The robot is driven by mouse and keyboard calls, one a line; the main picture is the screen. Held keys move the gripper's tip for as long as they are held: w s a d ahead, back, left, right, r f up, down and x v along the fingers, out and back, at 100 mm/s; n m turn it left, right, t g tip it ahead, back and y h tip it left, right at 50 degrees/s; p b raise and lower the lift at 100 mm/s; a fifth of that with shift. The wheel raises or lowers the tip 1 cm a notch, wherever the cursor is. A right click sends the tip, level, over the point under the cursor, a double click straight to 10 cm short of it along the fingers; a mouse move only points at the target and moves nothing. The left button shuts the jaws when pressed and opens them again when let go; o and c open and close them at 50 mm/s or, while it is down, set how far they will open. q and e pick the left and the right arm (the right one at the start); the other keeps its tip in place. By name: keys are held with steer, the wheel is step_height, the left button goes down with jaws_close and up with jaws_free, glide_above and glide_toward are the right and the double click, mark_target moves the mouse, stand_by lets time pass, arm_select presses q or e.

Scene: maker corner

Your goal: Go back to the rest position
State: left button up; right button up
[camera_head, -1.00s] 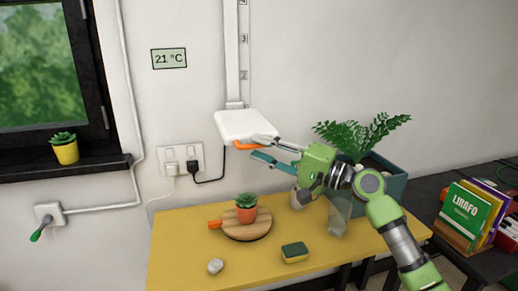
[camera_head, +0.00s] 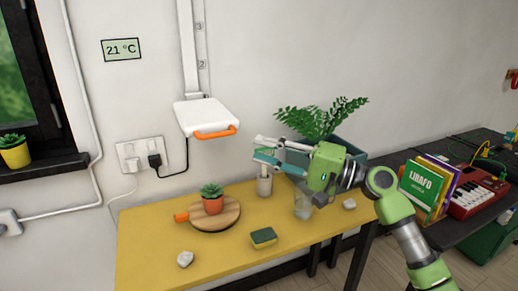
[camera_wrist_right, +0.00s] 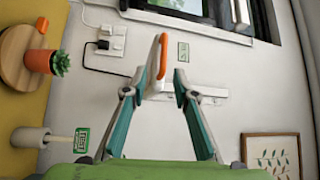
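My right gripper (camera_head: 262,150) is in the air above the yellow table (camera_head: 140,262), in front of the wall. In the right wrist view its teal fingers (camera_wrist_right: 162,97) are spread with nothing between them. The white wall box (camera_head: 203,113) with its orange handle (camera_head: 216,133) is to the left of the fingertips in the head view, apart from them. The orange handle also shows ahead of the fingers in the right wrist view (camera_wrist_right: 163,58). My left gripper is in no view.
A fern planter (camera_head: 349,139) stands behind my right arm. Books (camera_head: 420,189) and a red keyboard (camera_head: 475,195) are at right.

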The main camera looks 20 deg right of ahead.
steer(key=shift+f, duration=0.1)
steer(key=s+a+f+n+g+h, duration=0.2)
steer(key=s+a+f, duration=0.15)
steer(key=f, duration=0.75)
steer(key=s+a+f+n+g+h, duration=0.25)
steer(key=s+f, duration=0.25)
steer(key=f, duration=0.5)
steer(key=s+a+f+n+g+h, duration=0.2)
steer(key=s+a+f, duration=0.25)
steer(key=f, duration=0.65)
steer(key=s+d+f+n+g+h, duration=0.1)
steer(key=s+d+f+h, duration=0.15)
steer(key=s, duration=0.45)
steer(key=s+d+f+n+g+h, duration=0.1)
steer(key=s+d+f+h, duration=0.1)
steer(key=s+f, duration=0.3)
steer(key=s+d+f+n+g+h, duration=0.1)
steer(key=s+d+f+h, duration=0.15)
steer(key=s, duration=0.55)
step_height(320, 180, down, 25)
steer(key=s+g, duration=0.2)
steer(key=s+d+f, duration=0.3)
steer(key=s+f, duration=1.4)
steer(key=shift+g+h, duration=0.35)
